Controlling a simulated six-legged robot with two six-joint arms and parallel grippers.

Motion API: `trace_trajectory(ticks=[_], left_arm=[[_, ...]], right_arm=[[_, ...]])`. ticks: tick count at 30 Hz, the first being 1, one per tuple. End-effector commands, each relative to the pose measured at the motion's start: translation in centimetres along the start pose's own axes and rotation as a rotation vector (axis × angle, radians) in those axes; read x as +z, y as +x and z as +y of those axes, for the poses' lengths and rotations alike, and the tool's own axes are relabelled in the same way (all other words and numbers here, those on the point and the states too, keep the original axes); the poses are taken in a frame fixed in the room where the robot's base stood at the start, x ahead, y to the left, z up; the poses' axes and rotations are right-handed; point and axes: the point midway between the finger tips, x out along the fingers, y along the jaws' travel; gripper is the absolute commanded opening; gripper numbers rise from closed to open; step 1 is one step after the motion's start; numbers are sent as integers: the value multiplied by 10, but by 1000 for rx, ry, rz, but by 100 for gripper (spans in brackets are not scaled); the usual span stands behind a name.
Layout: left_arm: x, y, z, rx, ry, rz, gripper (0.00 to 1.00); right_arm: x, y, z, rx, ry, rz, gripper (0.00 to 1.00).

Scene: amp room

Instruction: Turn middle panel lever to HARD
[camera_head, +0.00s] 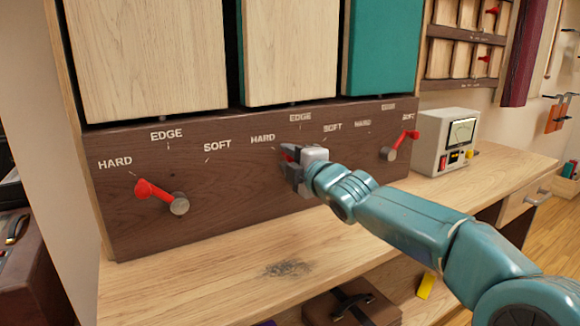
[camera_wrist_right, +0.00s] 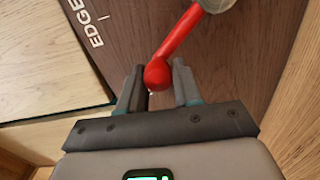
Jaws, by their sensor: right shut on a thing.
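The dark wooden panel (camera_head: 240,190) carries three red levers with HARD, EDGE and SOFT marks. My right gripper (camera_head: 290,165) is at the middle lever and hides most of it in the head view; only a bit of red (camera_head: 287,153) shows. In the right wrist view, the middle lever (camera_wrist_right: 178,42) runs down from its round grey hub, and its red ball end lies between the fingers of my right gripper (camera_wrist_right: 158,88), which is shut on it. Which mark the lever points to is hidden. My left gripper is not in view.
The left lever (camera_head: 155,191) points towards HARD. The right lever (camera_head: 403,140) points towards SOFT. Wood and teal panels (camera_head: 290,50) stand above. A meter box (camera_head: 444,143) stands on the bench (camera_head: 215,270) at the right. The bench front is clear.

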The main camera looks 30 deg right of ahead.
Motion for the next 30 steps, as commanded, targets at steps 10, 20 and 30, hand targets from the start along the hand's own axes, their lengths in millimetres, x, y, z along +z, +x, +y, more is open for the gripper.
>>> trace_trajectory(ticks=[10,20,30], left_arm=[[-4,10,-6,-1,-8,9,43],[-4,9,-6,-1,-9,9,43],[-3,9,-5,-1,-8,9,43]], right_arm=[[2,1,-7,-4,-75,-5,0],[1,0,-5,-3,-80,-7,0],[-2,0,-4,0,-78,-3,54]])
